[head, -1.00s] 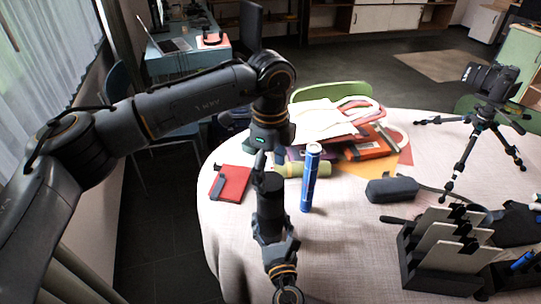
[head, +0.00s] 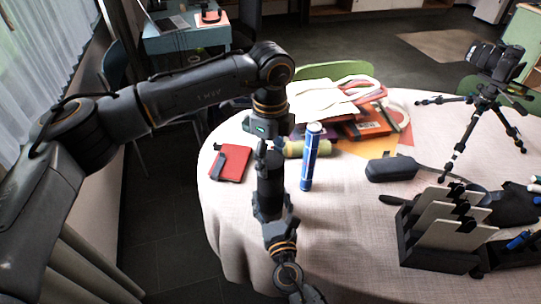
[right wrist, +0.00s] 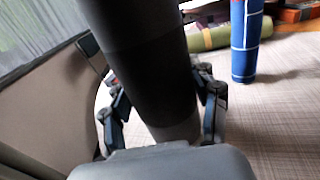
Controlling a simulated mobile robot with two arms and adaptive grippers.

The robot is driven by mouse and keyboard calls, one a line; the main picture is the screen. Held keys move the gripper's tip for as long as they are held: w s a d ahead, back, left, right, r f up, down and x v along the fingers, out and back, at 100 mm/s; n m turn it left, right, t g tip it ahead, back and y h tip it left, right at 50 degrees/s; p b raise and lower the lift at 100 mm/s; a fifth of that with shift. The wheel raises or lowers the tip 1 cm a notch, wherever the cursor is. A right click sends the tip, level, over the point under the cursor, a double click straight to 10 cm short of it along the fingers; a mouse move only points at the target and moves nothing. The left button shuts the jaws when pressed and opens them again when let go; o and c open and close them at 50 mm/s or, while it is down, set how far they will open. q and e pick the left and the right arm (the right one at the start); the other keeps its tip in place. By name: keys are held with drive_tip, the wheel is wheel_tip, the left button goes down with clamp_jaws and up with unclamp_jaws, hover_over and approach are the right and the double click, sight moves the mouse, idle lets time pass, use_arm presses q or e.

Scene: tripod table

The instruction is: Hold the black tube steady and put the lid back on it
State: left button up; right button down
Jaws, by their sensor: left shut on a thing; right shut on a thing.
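The black tube (right wrist: 150,55) fills the middle of the right wrist view, dark above with a greyer band at its lower end. My right gripper (right wrist: 162,92) is shut around it, one finger on each side. In the head view the tube stands dark against my right arm and is hard to tell apart from it. My left gripper (head: 264,150) points down just above the tube's top, shut on a small dark thing that seems to be the lid. The fingers hide most of it, and I cannot tell whether it touches the tube.
A blue tube (head: 311,160) stands upright just right of my grippers. Behind are an olive roll (head: 310,148), a red notebook (head: 231,163) and papers. A dark case (head: 391,168), a camera tripod (head: 463,135) and a black rack (head: 425,258) stand right. The table's front middle is clear.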

use_arm(q)
drive_tip(key=m, duration=1.5)
drive_tip(key=shift+m, duration=0.3)
drive_tip(key=m, duration=0.4)
drive_tip(key=shift+f, duration=0.1)
drive_tip(key=m, duration=1)
drive_tip(key=shift+m, duration=0.3)
drive_tip(key=m, duration=0.3)
drive_tip(key=shift+m, duration=0.4)
drive_tip(key=m, duration=0.6)
drive_tip(key=o, duration=1.3)
